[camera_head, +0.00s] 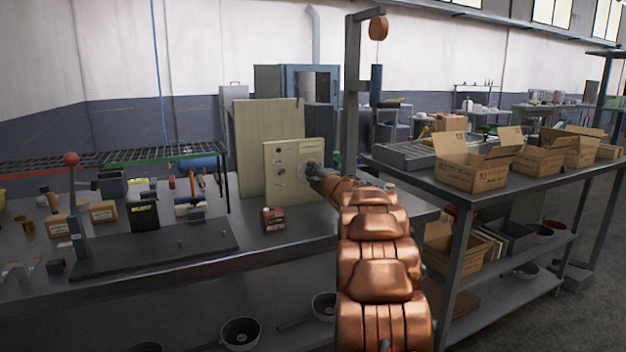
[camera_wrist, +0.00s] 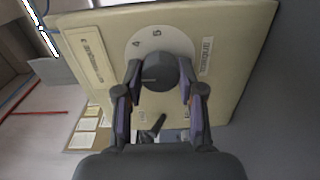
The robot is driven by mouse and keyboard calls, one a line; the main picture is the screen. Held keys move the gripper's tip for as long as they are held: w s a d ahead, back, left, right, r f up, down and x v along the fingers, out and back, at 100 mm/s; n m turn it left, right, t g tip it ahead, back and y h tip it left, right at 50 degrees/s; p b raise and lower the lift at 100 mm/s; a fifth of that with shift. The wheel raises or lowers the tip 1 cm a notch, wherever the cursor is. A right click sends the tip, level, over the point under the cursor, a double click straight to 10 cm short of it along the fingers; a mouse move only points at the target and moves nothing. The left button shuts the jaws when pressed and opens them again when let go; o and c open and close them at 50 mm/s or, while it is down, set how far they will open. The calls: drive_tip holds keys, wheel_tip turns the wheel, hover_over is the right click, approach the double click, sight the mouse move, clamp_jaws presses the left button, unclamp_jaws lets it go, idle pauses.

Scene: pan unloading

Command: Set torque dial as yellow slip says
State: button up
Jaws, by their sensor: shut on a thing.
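The beige control panel (camera_head: 283,184) stands upright on the bench, and it fills much of the wrist view (camera_wrist: 235,30). My gripper (camera_wrist: 160,84) is shut on the round grey torque knob (camera_wrist: 158,70), one finger on each side. A short light line on the knob points left in the wrist view. A pale strip (camera_wrist: 92,48) on the panel carries text too small to read. I cannot make out a yellow slip for certain.
A larger beige board (camera_head: 265,130) stands behind the panel. A lever stand with a red ball (camera_head: 71,158) is at left. Open cardboard boxes (camera_head: 475,172) stand on the right table.

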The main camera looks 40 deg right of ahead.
drive_tip(key=shift+n, duration=0.3)
drive_tip(key=o, duration=1.1)
drive_tip(key=shift+o, duration=0.2)
drive_tip(key=shift+s, duration=0.15)
drive_tip(key=shift+s+a+r, duration=0.1)
drive_tip(key=shift+s+a, duration=0.15)
drive_tip(key=shift+s, duration=0.3)
drive_tip(key=v, duration=1)
drive_tip(key=shift+s, duration=0.2)
drive_tip(key=shift+a, duration=0.15)
